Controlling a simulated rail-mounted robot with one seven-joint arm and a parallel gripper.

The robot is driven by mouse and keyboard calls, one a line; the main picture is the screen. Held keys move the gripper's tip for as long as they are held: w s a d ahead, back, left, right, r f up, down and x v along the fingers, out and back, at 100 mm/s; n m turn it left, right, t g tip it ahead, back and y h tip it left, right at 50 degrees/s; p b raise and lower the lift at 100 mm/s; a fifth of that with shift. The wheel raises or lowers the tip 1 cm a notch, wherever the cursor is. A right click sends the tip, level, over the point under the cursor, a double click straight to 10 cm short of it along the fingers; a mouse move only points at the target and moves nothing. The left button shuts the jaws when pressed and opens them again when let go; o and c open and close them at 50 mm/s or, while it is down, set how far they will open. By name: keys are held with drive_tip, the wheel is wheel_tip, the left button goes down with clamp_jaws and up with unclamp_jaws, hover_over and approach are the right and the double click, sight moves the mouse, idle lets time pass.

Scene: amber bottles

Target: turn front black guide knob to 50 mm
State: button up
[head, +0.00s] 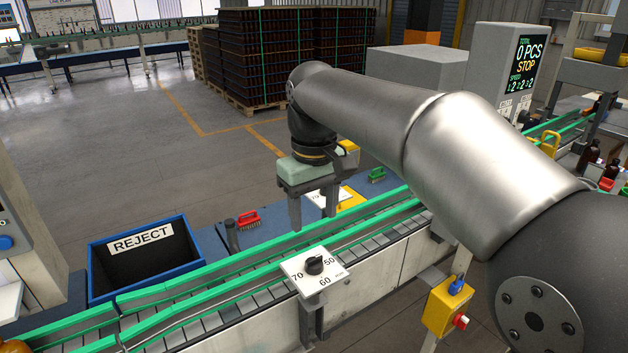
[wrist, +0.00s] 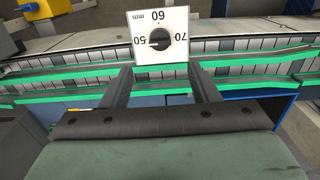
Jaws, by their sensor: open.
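The front black guide knob (head: 314,265) sits on a white dial plate (head: 298,275) marked 50, 60 and 70, on the near side of the conveyor. In the wrist view the knob (wrist: 159,38) and its plate (wrist: 143,22) appear upside down, beyond the fingertips. I cannot clearly read which number the knob points to. My gripper (head: 313,217) is open and empty, fingers down, above and behind the knob over the conveyor. In the wrist view my gripper (wrist: 160,70) has its two fingers apart, roughly centred on the knob and not touching it.
Green guide rails (head: 225,262) run along the conveyor. A second white dial plate (head: 318,197) is partly hidden behind my gripper. A yellow switch box (head: 441,309) is near right.

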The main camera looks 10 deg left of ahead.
wheel_tip(320, 180, up, 6)
drive_tip(key=shift+r, duration=0.25)
drive_tip(key=s+d+f+m, duration=0.3)
drive_tip(key=d+f, duration=0.3)
drive_tip(key=d, duration=0.3)
drive_tip(key=s+d+f+m, duration=0.2)
drive_tip(key=s+d+f, duration=0.2)
drive_tip(key=d+f, duration=0.45)
drive_tip(key=s+d+f+m, duration=0.4)
drive_tip(key=s+d+f, duration=0.5)
drive_tip(key=s, duration=0.2)
drive_tip(key=shift+t, duration=0.4)
drive_tip(key=shift+w+d, duration=0.1)
